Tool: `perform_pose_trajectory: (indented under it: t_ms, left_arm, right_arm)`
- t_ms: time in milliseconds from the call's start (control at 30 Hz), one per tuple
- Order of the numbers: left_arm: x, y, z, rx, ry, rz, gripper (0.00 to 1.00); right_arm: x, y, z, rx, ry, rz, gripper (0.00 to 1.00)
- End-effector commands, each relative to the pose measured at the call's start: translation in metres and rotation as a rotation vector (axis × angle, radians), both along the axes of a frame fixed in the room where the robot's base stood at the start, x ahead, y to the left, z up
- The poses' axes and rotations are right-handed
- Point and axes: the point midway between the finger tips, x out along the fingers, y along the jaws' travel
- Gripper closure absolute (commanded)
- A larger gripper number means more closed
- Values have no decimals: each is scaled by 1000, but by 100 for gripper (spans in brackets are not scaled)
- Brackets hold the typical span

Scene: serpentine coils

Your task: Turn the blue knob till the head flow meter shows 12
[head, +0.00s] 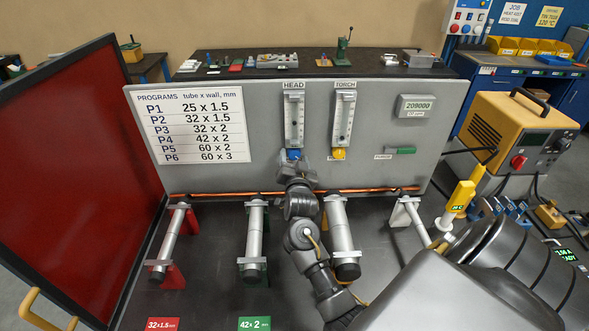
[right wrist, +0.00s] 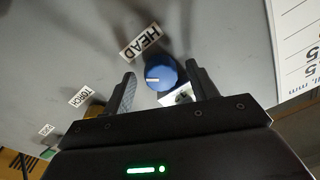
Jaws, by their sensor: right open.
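The blue knob (head: 293,154) sits on the grey panel below the head flow meter (head: 294,117). In the head view my right gripper (head: 293,166) is in front of the panel and partly covers the knob. In the right wrist view the blue knob (right wrist: 160,74) is round with a pale line on its face. My left gripper is not in view.
The torch flow meter (head: 342,117) with a yellow knob (head: 338,154) stands just right. A green switch (head: 400,151) is farther right. A copper tube (head: 230,194) runs along the panel's foot above several metal rollers. A red panel (head: 75,175) stands at left.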

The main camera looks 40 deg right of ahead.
Motion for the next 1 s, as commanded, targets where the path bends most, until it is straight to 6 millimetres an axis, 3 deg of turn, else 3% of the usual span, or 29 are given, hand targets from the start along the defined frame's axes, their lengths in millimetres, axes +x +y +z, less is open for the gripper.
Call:
perform_pose_trajectory:
  t_ms: [300,500,1000]
  left_arm:
    - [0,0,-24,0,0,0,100]
    - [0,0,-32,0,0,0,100]
    - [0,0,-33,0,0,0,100]
  right_arm:
    - [-49,37,-6,3,-1,1,42]
    - [-72,53,-5,2,0,2,42]
    - [-79,58,-3,0,0,2,42]
